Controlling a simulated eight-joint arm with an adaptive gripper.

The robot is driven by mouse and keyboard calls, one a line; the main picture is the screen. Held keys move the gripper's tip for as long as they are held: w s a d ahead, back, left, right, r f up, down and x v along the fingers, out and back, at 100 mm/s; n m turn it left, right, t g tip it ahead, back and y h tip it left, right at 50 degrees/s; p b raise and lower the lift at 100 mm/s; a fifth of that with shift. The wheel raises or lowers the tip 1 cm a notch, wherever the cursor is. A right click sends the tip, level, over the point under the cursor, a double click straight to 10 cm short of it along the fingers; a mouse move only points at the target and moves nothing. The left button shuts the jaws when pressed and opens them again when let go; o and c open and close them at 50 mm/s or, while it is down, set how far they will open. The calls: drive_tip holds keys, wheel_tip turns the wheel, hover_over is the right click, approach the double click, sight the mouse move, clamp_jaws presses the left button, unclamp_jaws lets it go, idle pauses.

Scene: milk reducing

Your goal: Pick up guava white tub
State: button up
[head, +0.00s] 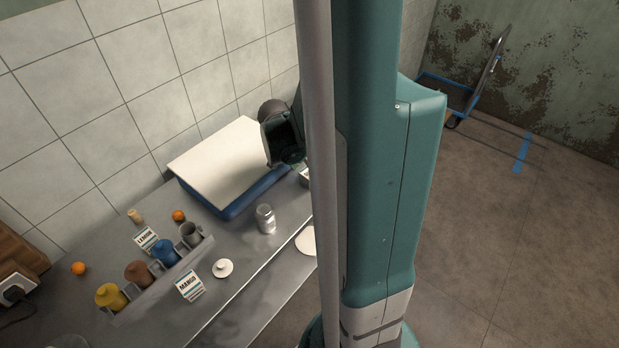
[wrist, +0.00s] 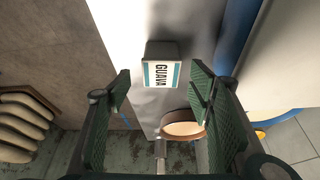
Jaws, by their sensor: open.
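The guava white tub (wrist: 162,68) shows in the wrist view, with its GUAVA label facing the camera. It sits on the grey worktop, ahead of my gripper (wrist: 160,90). The two green finger pads are spread wide, one on each side of the tub in the picture, with nothing held between them. In the head view my wrist is at the right end of the worktop, beside a blue-sided box. My column hides most of the area there, and only a sliver of a pale thing shows at its edge.
The white-topped blue box (head: 222,165) stands by the tiled wall. A clear jar (head: 265,219), a mango tub (head: 190,287), a lemon tub (head: 146,240), a white lid (head: 223,268) and a rack of cups (head: 160,283) stand left. A brown-rimmed round item (wrist: 183,130) lies near the tub.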

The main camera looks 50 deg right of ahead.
sight(308, 173)
drive_tip(key=shift+a+b+x, duration=0.2)
drive_tip(key=shift+b+x, duration=0.1)
drive_tip(key=shift+x, duration=2.35)
drive_tip(key=shift+w, duration=0.1)
drive_tip(key=shift+c, duration=0.6)
drive_tip(key=c, duration=0.9)
